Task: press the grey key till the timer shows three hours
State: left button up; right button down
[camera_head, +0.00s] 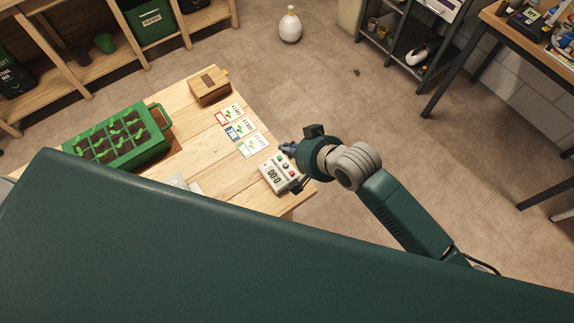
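The timer (268,168) is a pale box near the right corner of the wooden table. Its display (274,175) shows digits that look like zeros, turned in the picture and too small to read surely. Small coloured keys sit beside the display; I cannot make out the grey key for certain. My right gripper (288,149) is at the timer's upper right side, partly over the table edge. I cannot tell whether its fingers touch the timer or whether they are open. My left gripper is not in view.
A green seedling tray (160,151) stands at the table's left. A large dark green surface of mine hides the table's near side. A white bottle (290,27) stands on the open floor beyond.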

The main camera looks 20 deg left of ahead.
jog(key=b, duration=0.4)
send_over(288, 166)
notch_tip(288, 166, down, 5)
jog(key=shift+w+d+f, duration=0.1)
jog(key=shift+f, duration=0.4)
jog(key=shift+s, duration=0.2)
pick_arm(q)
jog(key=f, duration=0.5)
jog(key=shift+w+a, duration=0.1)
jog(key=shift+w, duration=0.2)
pick_arm(e)
jog(key=shift+w, duration=0.1)
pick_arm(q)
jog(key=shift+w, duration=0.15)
pick_arm(e)
jog(key=shift+f, duration=0.15)
jog(key=shift+f, duration=0.25)
